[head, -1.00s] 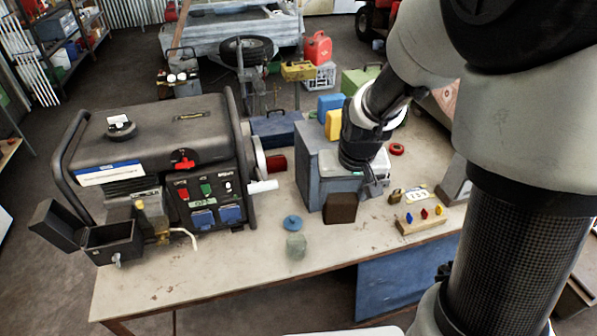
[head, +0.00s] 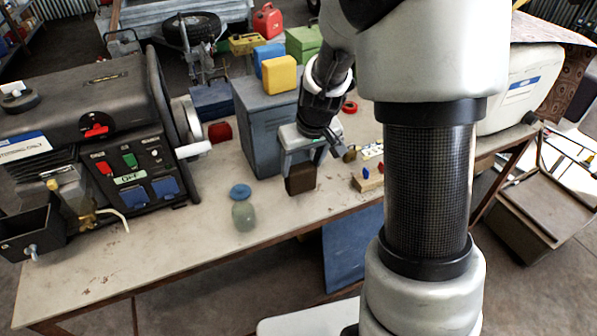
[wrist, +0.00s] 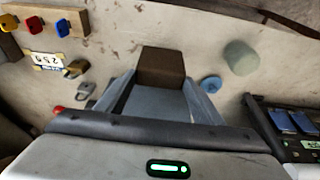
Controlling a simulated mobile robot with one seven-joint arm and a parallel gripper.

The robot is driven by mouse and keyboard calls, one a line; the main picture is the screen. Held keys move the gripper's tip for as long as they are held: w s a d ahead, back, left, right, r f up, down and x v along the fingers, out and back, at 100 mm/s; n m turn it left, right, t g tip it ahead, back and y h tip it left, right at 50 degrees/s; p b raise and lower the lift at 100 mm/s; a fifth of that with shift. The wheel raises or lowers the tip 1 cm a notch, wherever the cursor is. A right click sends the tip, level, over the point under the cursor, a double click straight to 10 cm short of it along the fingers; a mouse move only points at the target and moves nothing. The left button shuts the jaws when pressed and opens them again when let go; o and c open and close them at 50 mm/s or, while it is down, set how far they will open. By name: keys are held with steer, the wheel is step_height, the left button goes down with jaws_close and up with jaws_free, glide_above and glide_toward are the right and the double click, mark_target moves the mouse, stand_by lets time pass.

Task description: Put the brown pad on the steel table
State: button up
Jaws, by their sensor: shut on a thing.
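The brown pad (head: 301,178) is a small dark brown block, in front of the grey metal box on a worn, pale-topped table (head: 185,235). My gripper (head: 303,160) is over the pad from above, shut on it. In the wrist view the pad (wrist: 162,67) sits between the two fingertips (wrist: 160,84). I cannot tell whether its underside touches the tabletop. I cannot tell for sure whether this table is the steel one; no other clearly steel table shows.
The grey box (head: 262,125) stands close behind the pad. A blue disc (head: 240,191) and a greenish lump (head: 244,216) lie to the left, a padlock (head: 349,154) and a board with coloured pegs (head: 367,180) to the right. A generator (head: 100,130) fills the left end. The front middle is bare.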

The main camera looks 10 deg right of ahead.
mark_target(303, 171)
steer(key=shift+f, duration=1.7)
steer(key=shift+b, duration=0.3)
steer(key=shift+f, duration=0.2)
steer(key=o, duration=1.3)
steer(key=shift+r, duration=0.1)
